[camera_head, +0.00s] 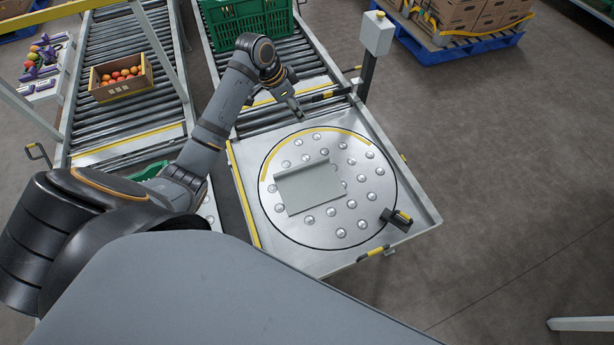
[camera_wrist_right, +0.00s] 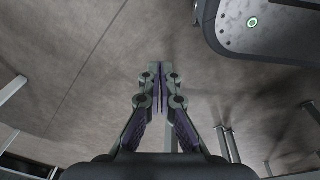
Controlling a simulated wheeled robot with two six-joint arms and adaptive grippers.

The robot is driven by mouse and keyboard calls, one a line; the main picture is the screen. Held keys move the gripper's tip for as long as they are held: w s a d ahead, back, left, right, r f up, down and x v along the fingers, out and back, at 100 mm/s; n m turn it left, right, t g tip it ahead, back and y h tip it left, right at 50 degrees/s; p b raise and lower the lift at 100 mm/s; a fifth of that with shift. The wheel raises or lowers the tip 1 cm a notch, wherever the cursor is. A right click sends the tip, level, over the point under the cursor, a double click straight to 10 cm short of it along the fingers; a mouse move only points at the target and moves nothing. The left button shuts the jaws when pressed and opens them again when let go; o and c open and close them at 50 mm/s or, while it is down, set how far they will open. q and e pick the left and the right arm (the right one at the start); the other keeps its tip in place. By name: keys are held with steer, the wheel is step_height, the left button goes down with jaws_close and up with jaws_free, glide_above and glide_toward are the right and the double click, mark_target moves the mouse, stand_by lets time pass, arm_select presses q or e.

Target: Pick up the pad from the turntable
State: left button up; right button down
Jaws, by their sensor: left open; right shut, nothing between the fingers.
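The pad (camera_head: 310,187) is a flat grey-green rectangular piece with a raised edge along its far side. It lies on the round turntable (camera_head: 345,228), over some of the metal ball rollers. My left gripper (camera_head: 297,112) is in the head view, beyond the far edge of the turntable and apart from the pad. It is open; its fingers are small in this view. My right gripper (camera_wrist_right: 160,70) shows in the right wrist view, shut and empty above bare floor. The right gripper is not seen in the head view.
A black handle (camera_head: 397,219) stands at the turntable's near right edge. A grey post box (camera_head: 377,33) rises behind it. A green crate (camera_head: 247,18) sits on the far rollers. A cardboard box of tomatoes (camera_head: 121,79) is on the left conveyor.

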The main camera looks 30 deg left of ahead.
arm_select(q)
steer(key=b, duration=1.9)
glide_toward(310, 163)
steer(key=r, duration=0.2)
arm_select(e)
steer(key=w+a+f, duration=0.1)
steer(key=w+f, duration=0.8)
steer(key=f, duration=0.5)
arm_select(q)
steer(key=x, duration=0.1)
steer(key=b+x, duration=0.1)
steer(key=x, duration=0.2)
steer(key=shift+a+f+b, duration=0.3)
steer(key=shift+a+f, duration=0.05)
steer(key=x, duration=0.2)
steer(key=b+x, duration=0.2)
steer(key=x, duration=0.1)
steer(key=shift+s+d+f, duration=0.15)
steer(key=shift+d+f, duration=0.1)
steer(key=shift+f, duration=0.2)
jaws_close()
arm_select(e)
steer(key=w+a+r, duration=0.3)
steer(key=r, duration=0.6)
steer(key=shift+w+r+y, duration=0.15)
steer(key=shift+r+y, duration=0.15)
steer(key=shift+r, duration=0.1)
